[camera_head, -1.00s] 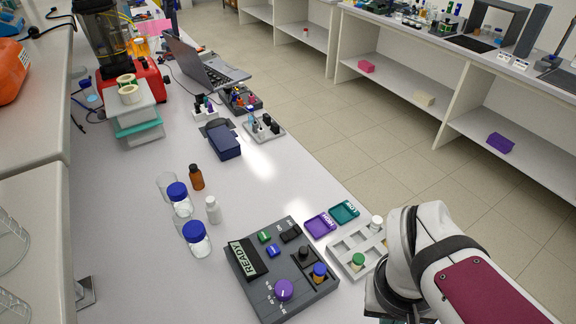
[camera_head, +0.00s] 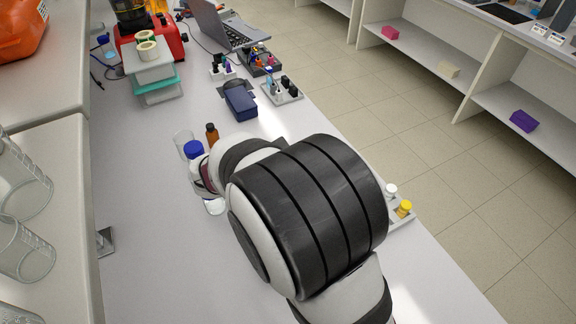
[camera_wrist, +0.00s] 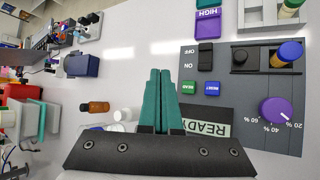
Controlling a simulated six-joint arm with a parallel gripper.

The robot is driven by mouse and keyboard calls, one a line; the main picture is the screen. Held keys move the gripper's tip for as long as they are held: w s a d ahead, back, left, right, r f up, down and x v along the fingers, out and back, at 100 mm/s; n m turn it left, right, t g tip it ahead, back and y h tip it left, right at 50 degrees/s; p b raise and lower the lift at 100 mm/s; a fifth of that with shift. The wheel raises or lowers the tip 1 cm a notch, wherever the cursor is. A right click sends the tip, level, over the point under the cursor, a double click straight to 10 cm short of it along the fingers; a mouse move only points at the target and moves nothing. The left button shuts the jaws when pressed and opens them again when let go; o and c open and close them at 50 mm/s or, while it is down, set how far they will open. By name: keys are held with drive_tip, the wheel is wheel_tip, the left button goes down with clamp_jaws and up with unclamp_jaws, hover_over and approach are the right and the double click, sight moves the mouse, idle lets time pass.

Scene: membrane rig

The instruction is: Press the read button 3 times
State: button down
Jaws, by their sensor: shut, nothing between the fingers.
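The grey instrument panel (camera_wrist: 275,128) fills the right of the wrist view. It has a green button (camera_wrist: 187,88), a blue button (camera_wrist: 212,88), a black switch (camera_wrist: 208,56), a purple dial (camera_wrist: 276,111) and a display (camera_wrist: 212,124) reading READY. The lettering on the two coloured buttons is too small to read surely. My gripper (camera_wrist: 160,74) has teal fingers pressed together and empty. Its tips appear left of the green button in the wrist view; contact with it does not show. In the head view my arm hides the panel and gripper.
A blue-lidded jar (camera_head: 193,149) and a brown bottle (camera_head: 212,133) stand close by my arm. A rack (camera_head: 402,218) with a white-capped and a yellow-capped vial is at its right. A purple tray (camera_wrist: 208,26) lies beside the panel.

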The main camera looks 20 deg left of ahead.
drive_tip(key=shift+f, duration=4.4)
drive_tip(key=shift+f, duration=0.1)
drive_tip(key=shift+f, duration=0.3)
drive_tip(key=shift+f, duration=0.45)
drive_tip(key=shift+r, duration=0.85)
drive_tip(key=shift+r, duration=2.55)
